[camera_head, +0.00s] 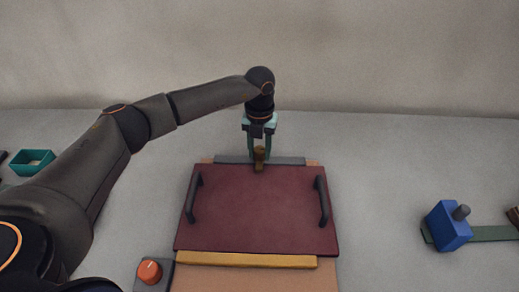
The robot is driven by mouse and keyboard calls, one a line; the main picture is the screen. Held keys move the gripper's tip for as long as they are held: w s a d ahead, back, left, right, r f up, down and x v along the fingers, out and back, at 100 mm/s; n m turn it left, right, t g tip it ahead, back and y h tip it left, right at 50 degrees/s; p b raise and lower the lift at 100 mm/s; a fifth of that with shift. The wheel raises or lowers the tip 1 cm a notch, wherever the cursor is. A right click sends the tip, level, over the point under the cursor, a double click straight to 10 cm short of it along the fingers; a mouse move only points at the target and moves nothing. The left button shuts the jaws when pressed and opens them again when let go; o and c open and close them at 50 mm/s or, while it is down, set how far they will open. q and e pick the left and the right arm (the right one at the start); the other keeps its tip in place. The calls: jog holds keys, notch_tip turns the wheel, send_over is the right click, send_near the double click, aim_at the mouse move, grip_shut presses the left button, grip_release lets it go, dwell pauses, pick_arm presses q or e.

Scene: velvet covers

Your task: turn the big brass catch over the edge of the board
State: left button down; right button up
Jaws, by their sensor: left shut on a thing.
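The board (255,215) is dark red with two black handles, and it lies flat in the middle of the table. The big brass catch (259,166) is small and brown-gold in this view, at the middle of the board's far edge. My left gripper (260,154) points down over that far edge, with its teal fingers shut on the catch. The fingers hide part of the catch. The catch seems to reach onto the board's edge, but its exact angle is hard to tell. My right gripper is out of view.
A yellow bar (246,260) runs along the board's near edge. An orange knob (149,271) on a dark block stands at the near left. A blue block (448,227) with a grey peg is at the right. A teal tray (32,162) is at the far left.

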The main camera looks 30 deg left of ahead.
aim_at(259, 149)
pick_arm(q)
jog(key=shift+c, duration=2.2)
grip_release()
notch_tip(259, 149, up, 12)
jog(key=shift+r, duration=0.25)
